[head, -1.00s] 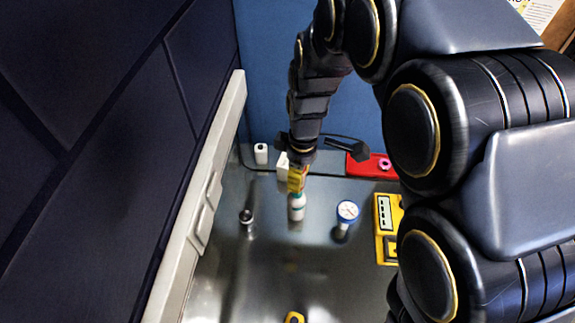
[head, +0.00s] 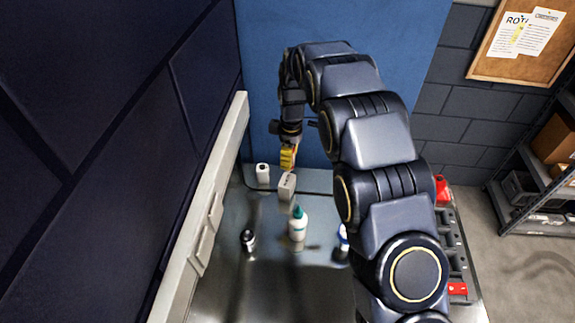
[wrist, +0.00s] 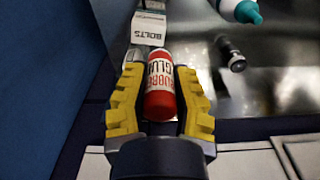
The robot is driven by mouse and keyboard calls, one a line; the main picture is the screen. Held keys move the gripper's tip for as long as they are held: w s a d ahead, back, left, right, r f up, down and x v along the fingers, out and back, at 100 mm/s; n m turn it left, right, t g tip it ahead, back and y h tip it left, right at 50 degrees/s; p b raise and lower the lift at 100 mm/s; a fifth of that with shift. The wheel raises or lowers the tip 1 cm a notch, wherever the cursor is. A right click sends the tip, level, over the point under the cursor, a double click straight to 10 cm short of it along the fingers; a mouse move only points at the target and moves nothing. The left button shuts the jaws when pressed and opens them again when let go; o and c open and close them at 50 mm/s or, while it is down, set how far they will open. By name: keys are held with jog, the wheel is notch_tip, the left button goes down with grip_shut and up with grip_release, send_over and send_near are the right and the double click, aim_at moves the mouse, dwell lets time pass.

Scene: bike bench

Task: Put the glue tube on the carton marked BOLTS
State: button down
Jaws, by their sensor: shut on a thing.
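The glue tube (wrist: 160,85), red and white with large lettering, lies between the yellow fingers of my gripper (wrist: 159,76) in the wrist view. The gripper is shut on it. The carton marked BOLTS (wrist: 147,30) is a pale box just beyond the tube's end in the wrist view. It stands on the bench in the head view (head: 286,187). I cannot tell whether tube and carton touch.
A white bottle with a teal cap (head: 298,226) stands in front of the carton. A small white container (head: 263,173) is at its left, and a dark cylinder (head: 248,241) at front left. The wall is close behind.

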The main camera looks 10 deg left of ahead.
jog(key=shift+w+a+f, duration=0.25)
jog(key=shift+w+f, duration=0.65)
jog(key=shift+f, duration=1.8)
jog(key=shift+f, duration=0.15)
jog(key=c, duration=1)
grip_release()
jog(key=shift+o, duration=0.2)
